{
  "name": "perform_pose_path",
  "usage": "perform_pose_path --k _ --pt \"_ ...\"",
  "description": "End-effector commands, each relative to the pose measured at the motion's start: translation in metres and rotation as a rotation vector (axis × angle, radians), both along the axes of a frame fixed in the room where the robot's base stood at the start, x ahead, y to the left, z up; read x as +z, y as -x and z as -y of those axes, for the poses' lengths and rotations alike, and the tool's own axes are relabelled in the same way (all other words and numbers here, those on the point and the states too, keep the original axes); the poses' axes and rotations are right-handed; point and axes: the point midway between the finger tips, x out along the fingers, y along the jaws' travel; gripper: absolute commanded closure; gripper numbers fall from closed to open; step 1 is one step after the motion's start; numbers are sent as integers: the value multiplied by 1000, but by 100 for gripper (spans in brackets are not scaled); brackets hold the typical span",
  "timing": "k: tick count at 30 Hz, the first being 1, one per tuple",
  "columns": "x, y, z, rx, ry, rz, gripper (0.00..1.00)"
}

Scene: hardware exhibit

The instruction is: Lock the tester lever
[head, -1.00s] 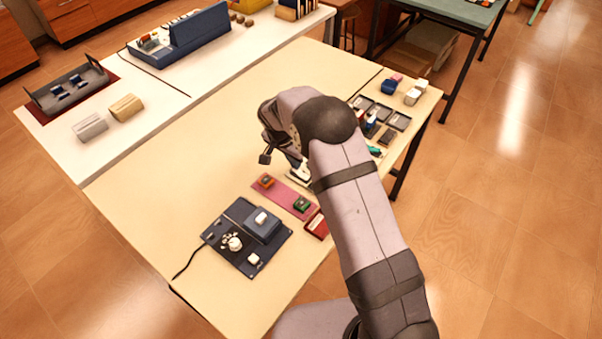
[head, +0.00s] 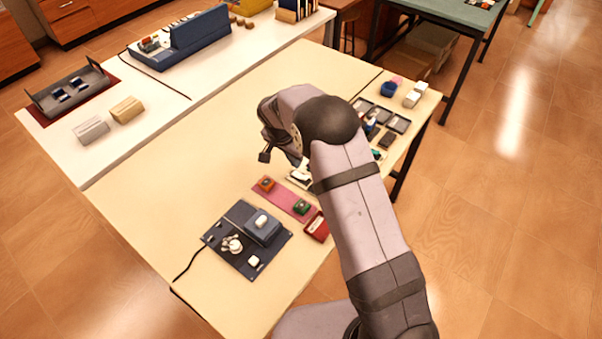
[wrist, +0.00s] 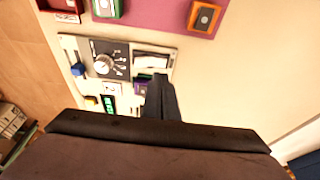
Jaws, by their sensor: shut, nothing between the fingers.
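The tester is a pale panel (wrist: 122,48) in the wrist view, with a dark dial plate and white knob (wrist: 104,64). A blue slider-like handle (wrist: 78,69) sits in a slot at its left side. A green display (wrist: 108,104) is at its near edge. A purple part with green beside it (wrist: 142,86) lies at its right, partly hidden by my gripper (wrist: 160,82). I cannot tell which part is the lever. My gripper is shut and empty, over or beside the purple part; contact cannot be told. In the head view my arm mostly hides the tester.
A pink mat (head: 287,198) holds an orange block (head: 266,184) and a green block (head: 301,207), with a red box (head: 316,227) beside it. A dark board (head: 218,246) with white knobs is nearer.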

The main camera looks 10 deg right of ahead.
Motion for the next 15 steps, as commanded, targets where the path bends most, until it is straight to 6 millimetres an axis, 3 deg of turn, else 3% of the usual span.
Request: perform_pose_path --k 15 --pt "42 0 0 -1 0 0 100"
